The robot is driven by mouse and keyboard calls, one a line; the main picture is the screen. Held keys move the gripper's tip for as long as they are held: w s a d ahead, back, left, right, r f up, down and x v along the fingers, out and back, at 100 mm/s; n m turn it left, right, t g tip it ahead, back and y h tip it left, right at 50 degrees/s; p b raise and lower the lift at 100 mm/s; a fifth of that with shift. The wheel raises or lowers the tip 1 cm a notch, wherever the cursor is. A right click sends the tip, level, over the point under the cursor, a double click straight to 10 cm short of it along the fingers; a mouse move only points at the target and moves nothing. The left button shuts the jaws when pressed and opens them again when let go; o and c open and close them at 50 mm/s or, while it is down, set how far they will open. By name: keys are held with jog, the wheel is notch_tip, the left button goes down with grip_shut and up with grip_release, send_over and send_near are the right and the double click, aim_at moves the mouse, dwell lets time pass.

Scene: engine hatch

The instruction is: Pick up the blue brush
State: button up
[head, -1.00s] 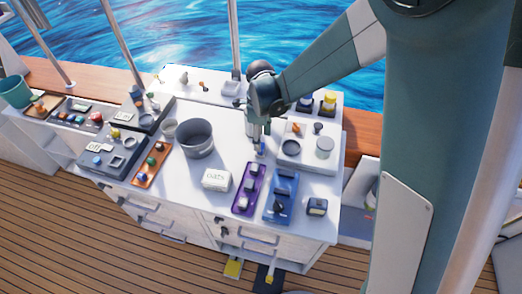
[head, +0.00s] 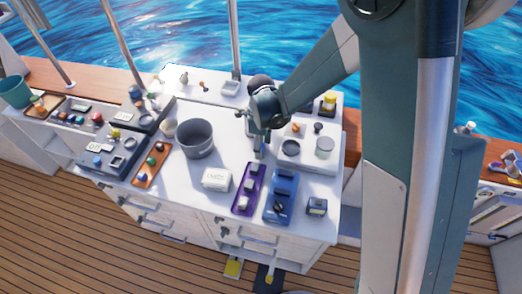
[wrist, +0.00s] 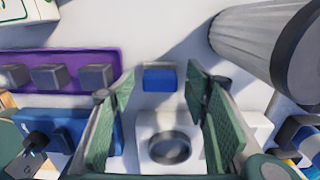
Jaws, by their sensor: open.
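A small blue block-shaped thing (wrist: 158,78), which looks like the blue brush, lies on the white worktop in the wrist view. It shows in the gap between the two green finger pads of my gripper (wrist: 158,95). The fingers are open and spread on either side, and nothing is held between them. In the head view my gripper (head: 259,152) points down at the worktop, left of the white raised tray. There the fingers hide the blue thing. I cannot tell from these views how high the fingertips are above it.
A grey pot (head: 197,138) stands left of my gripper and looms in the wrist view (wrist: 270,45). A purple panel (head: 237,208) and a blue panel (head: 291,187) lie toward the front. A white tray (head: 330,164) with round parts is close on the right. Bare worktop (head: 225,160) lies between pot and gripper.

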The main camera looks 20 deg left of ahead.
jog(key=shift+f, duration=0.25)
dwell(0.4)
jog(key=c, duration=1)
